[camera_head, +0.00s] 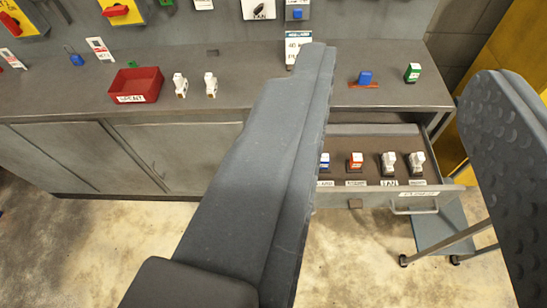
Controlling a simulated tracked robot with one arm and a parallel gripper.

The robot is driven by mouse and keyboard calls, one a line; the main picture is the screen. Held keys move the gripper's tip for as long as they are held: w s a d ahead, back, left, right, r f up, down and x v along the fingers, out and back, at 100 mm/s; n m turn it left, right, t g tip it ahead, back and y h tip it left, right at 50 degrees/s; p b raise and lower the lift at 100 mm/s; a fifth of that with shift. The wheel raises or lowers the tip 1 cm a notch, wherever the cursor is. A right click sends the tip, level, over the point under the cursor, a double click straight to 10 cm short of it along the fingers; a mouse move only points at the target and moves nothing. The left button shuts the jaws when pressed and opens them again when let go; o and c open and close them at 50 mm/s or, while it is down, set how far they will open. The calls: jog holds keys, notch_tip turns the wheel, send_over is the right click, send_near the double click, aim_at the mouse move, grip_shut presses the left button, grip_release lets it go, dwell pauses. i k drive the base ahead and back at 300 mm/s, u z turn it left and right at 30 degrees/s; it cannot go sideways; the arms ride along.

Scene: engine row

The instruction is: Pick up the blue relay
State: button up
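A small blue block (365,77), which looks like the blue relay, sits on the counter on a thin orange-red strip. In the open drawer (414,208), a white piece with a blue band (324,160) stands at the left of a labelled row, partly beside my finger. I cannot tell for certain which one is the relay. My gripper (404,66) is open and empty, with its two dark fingers wide apart. The blue block appears between the fingertips in the picture; its distance from them is unclear. The left finger hides part of the counter and drawer.
A green-and-white piece (412,73) stands right of the blue block. The drawer also holds a red-and-white piece (355,160) and white pieces. A red tray (136,84), two white pieces and a blue padlock (76,60) are left. A cart (441,228) stands below right.

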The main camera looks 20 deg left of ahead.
aim_at(324, 165)
jog(key=u, duration=0.45)
jog(key=i, duration=1)
jog(key=z, duration=0.1)
